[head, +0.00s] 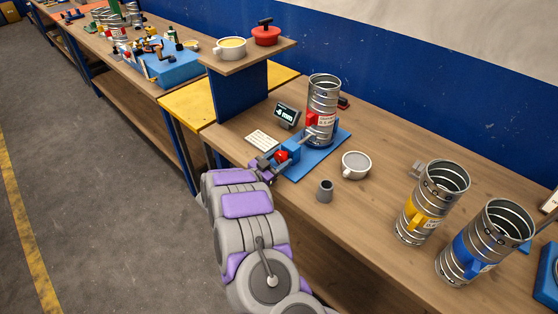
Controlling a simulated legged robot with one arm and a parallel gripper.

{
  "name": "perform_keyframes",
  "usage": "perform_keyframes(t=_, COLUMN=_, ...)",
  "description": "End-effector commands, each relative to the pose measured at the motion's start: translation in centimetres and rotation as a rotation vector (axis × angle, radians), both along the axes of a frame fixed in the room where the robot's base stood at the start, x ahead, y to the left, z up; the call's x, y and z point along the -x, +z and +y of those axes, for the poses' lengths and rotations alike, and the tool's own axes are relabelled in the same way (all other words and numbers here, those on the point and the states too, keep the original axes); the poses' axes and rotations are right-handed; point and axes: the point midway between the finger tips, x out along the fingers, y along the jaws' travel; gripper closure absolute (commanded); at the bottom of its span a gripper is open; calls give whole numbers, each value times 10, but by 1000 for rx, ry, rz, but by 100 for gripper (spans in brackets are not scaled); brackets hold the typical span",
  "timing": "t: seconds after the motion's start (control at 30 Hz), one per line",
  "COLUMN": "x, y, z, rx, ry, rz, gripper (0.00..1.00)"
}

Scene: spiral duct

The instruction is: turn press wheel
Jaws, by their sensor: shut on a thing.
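The press stands on a blue base plate (326,150) on the wooden bench, with a blue block at its front left. A small red part at this block, which I take to be the press wheel (282,156), sits right at my gripper. My gripper (272,160) reaches it from the front left and is shut on it; the fingertips are small and partly hidden, so the exact grip is hard to see. A spiral duct piece (323,108) with a red clamp stands upright on the press plate.
A small display (287,115) and a white card (262,140) lie left of the press. A white-grey cup (356,165) and grey cylinder (325,191) stand right of my gripper. Ducts with yellow (432,200) and blue (485,240) parts stand farther right. A raised shelf (250,56) holds two pots.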

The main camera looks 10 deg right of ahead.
Motion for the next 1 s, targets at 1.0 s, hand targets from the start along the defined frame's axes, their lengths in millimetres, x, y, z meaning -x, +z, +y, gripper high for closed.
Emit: perform_keyframes(t=1.0, x=43, y=1, z=67, rx=1, ry=8, rz=2, gripper=19)
